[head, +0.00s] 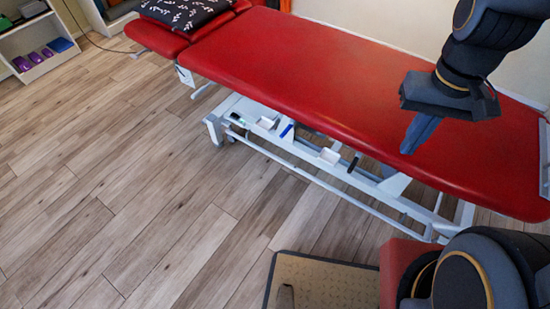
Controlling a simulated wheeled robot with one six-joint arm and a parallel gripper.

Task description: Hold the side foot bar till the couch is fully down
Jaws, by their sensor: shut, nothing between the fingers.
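The red treatment couch (300,65) runs across the head view on a white metal frame. Its top stands clear above the base, with the lifting frame showing below. The side foot bar (325,185) is a long pale rail low along the couch's near side. Its right end passes behind a red pad and my arm. My gripper (406,150) has its blue fingers together and empty, pointing down. It shows against the red top near the near edge, apart from the foot bar. Its exact height over the couch is hard to tell.
A patterned dark pillow (185,10) lies at the couch's far left end. A white shelf (38,45) with purple and blue items stands at the upper left. A brown mat (325,283) with a dark edge is at the bottom. The wooden floor (130,190) at left is clear.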

